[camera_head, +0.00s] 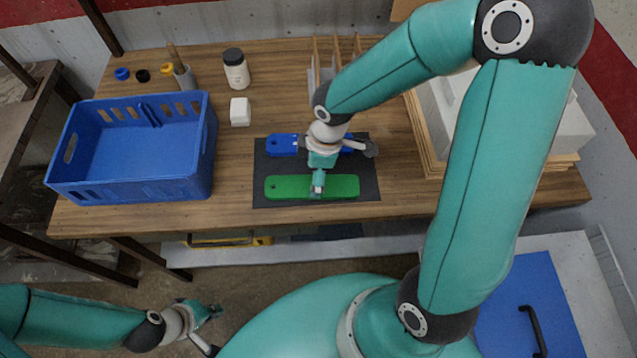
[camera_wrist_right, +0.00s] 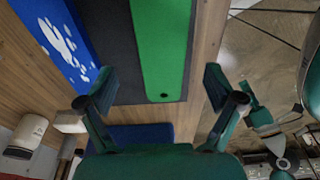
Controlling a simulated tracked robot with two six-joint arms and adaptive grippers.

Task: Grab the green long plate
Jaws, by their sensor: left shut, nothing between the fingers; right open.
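The green long plate (camera_head: 290,187) lies flat on a dark mat (camera_head: 262,202) on the wooden table, along the mat's near side. It also shows in the right wrist view (camera_wrist_right: 160,45), with a dark hole near one end. My right gripper (camera_head: 318,186) is above the plate's middle and hides part of it. In the right wrist view my right gripper (camera_wrist_right: 160,88) is open, its fingers apart on either side of the plate's line, not closed on it. My left gripper (camera_head: 213,311) is shut and empty, low in front of the table, away from the plate.
A blue plate (camera_head: 281,145) lies on the mat behind the green one, partly hidden by my right arm. A blue crate (camera_head: 130,190) stands left. A white block (camera_head: 240,111), a jar (camera_head: 236,70) and a tool cup (camera_head: 184,77) stand behind.

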